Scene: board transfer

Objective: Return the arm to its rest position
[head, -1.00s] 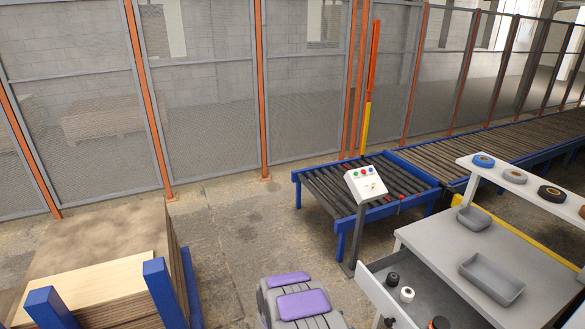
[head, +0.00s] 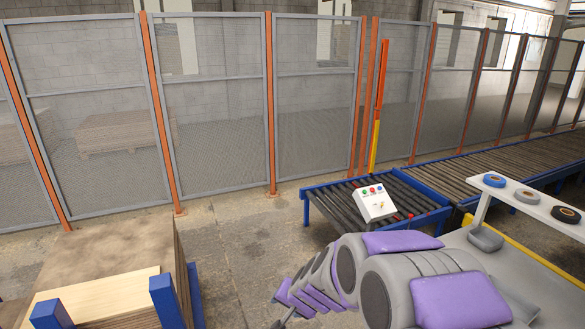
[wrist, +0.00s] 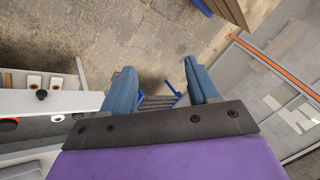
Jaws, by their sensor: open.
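My arm, grey with purple pads, reaches across the lower right of the head view, in front of the workbench. My gripper shows in the wrist view (wrist: 163,88) with its two blue fingers apart and nothing between them. Stone floor and part of a blue-framed structure show beyond the fingertips. In the head view the gripper's end is small and partly cut off at the bottom edge, so its fingers cannot be made out there.
A board stack (head: 110,255) stands at the lower left between blue posts. A roller conveyor (head: 340,205) with a white button box (head: 374,202) stands behind my arm. A shelf with tape rolls (head: 530,205) is at right. Mesh fencing (head: 210,110) closes the back. Floor is clear in the middle.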

